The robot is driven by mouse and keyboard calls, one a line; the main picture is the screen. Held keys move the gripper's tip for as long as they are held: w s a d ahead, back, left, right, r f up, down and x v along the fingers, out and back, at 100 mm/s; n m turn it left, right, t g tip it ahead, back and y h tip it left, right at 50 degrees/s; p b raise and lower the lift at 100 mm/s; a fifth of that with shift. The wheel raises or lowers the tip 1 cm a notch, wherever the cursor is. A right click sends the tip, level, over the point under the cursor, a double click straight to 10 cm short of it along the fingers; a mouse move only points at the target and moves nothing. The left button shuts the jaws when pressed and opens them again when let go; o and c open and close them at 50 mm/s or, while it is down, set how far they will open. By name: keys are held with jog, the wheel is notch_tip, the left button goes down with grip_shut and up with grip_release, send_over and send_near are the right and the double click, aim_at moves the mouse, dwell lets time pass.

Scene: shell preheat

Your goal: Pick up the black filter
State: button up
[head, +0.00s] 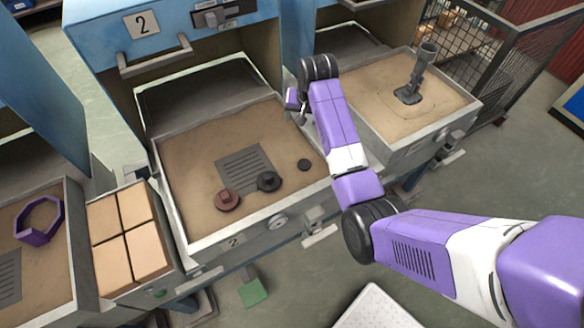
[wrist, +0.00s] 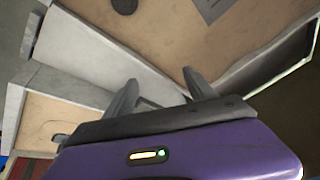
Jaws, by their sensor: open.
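Two dark round pieces lie in the sand tray marked 2 (head: 187,232) in the head view. One is a black knobbed piece (head: 268,181) at the grate's near edge; the other is a small flat black disc (head: 304,165) to its right. I cannot tell for sure which is the black filter. A dark disc (wrist: 124,6) is cut by the top edge of the wrist view. My gripper (head: 301,117) is open and empty, above the right side of the tray; its fingers (wrist: 158,84) appear over the tray's rim in the wrist view.
A reddish-brown round piece (head: 228,200) lies beside the black one, by a grey grate (head: 243,167). The right tray (head: 383,113) holds an upright grey piece (head: 418,75). A purple ring (head: 40,220) and tan blocks (head: 128,236) are at left.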

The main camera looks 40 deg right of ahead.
aim_at(304, 164)
jog(key=s+a+f+g, duration=0.1)
jog(key=s, duration=0.1)
jog(key=s+a+f+g+y, duration=0.1)
jog(key=s+a, duration=0.1)
jog(key=s+a+f+m+g+y, duration=0.1)
jog(key=s, duration=0.2)
jog(key=shift+a+f+g, duration=0.4)
jog(key=shift+w+a+f, duration=0.1)
jog(key=shift+w+f, duration=0.05)
jog(key=shift+f, duration=1.75)
jog(key=shift+w+a+f, duration=0.1)
jog(key=shift+f, duration=1.8)
grip_shut()
jog(key=shift+d+r, duration=0.1)
jog(key=shift+r, duration=0.05)
